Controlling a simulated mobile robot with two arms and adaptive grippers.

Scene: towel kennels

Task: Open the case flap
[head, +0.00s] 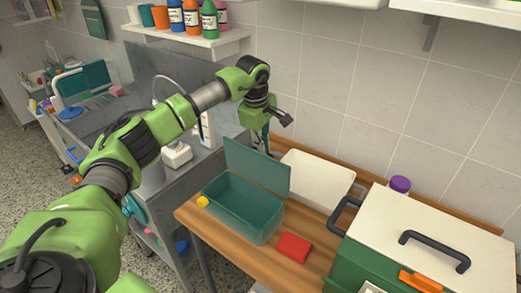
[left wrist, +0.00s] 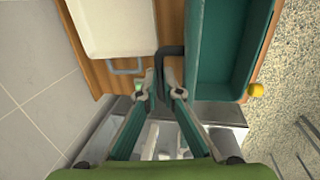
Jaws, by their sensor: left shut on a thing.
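The teal case (head: 238,212) stands on the wooden table with its inside showing, empty as far as I see. Its teal flap (head: 257,168) stands raised along the back edge. My left gripper (head: 266,148) is at the far side of the flap, near its top edge, coming down from above. In the left wrist view its fingertips (left wrist: 159,96) are at a dark handle (left wrist: 170,50) beside the open case (left wrist: 225,45); the gripper is shut on the flap, seemingly by this handle. My right gripper is in neither view.
A white tray (head: 318,178) sits close behind the flap. A red block (head: 293,247) lies in front right of the case, and a yellow thing (head: 202,202) is at its left end. A green box with a white lid (head: 425,245) fills the right. A shelf (head: 195,40) holds bottles above.

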